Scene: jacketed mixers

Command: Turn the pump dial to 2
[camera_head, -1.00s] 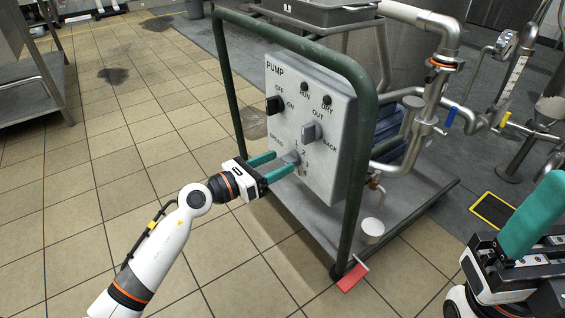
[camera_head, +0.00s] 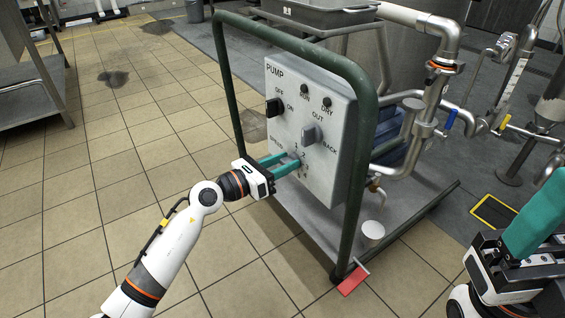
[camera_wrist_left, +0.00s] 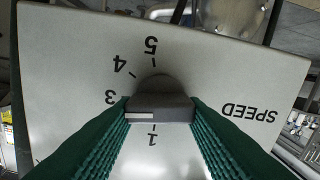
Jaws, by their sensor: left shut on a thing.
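The pump panel (camera_head: 312,125) is a light grey box with labelled knobs. Its SPEED dial (camera_head: 290,156) is low on the face and also fills the middle of the left wrist view (camera_wrist_left: 158,88), upside down there. My left gripper (camera_head: 284,163) is shut on the dial's grip bar, teal fingers on both sides (camera_wrist_left: 160,112). The bar's white mark points left in the wrist view, on the side of the 3. The 1, 3, 4 and 5 show there; the 2 is hidden, apparently by a finger. My right gripper (camera_head: 528,235) is at the right edge, its jaws unclear.
The green cart frame (camera_head: 362,160) rises beside the panel. Steel pipes (camera_head: 425,95) stand to the right.

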